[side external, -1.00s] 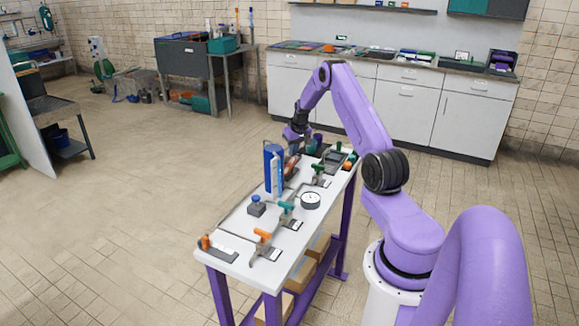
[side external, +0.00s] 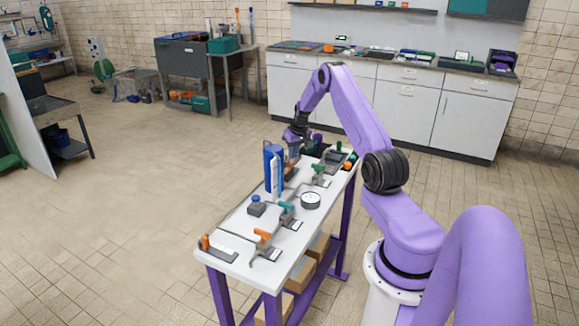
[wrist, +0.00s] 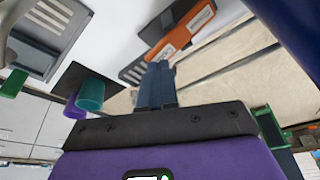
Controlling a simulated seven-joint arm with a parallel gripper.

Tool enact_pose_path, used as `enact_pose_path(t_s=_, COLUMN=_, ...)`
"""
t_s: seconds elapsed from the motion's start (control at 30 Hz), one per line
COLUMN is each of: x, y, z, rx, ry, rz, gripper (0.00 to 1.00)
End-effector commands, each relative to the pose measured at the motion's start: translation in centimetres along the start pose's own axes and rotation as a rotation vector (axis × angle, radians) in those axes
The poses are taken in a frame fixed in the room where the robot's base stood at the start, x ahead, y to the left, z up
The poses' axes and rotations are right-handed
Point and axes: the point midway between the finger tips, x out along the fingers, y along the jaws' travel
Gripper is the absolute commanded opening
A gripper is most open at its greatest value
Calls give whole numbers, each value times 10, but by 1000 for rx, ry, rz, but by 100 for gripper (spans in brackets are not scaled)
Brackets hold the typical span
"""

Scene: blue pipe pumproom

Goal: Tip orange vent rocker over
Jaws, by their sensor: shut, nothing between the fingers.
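The orange vent rocker (wrist: 182,36) shows in the wrist view as an orange bar with a pale label, on a dark mount beside a grey slotted plate. In the side view it is small and partly hidden behind the blue cylinder at the far part of the bench. My gripper (wrist: 158,70) is shut and empty, with its fingertips close to the rocker's lower left end; I cannot tell whether they touch it. In the side view my gripper (side external: 294,154) is low over the far end of the bench.
A tall blue cylinder (side external: 273,170) stands on the white bench (side external: 225,248) near the gripper. Green-handled levers (side external: 286,209), a round gauge (side external: 310,200) and an orange-handled lever (side external: 263,237) stand nearer the camera. Green (wrist: 90,94) and purple knobs are left of the fingers in the wrist view.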

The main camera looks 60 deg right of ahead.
Motion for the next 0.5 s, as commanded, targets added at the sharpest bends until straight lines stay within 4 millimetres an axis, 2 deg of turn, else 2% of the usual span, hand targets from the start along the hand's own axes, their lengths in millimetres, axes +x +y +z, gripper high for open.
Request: enact_pose_path(t_s=0.5, x=15, y=0, z=5, rx=0, ry=-1, rz=-1, gripper=0)
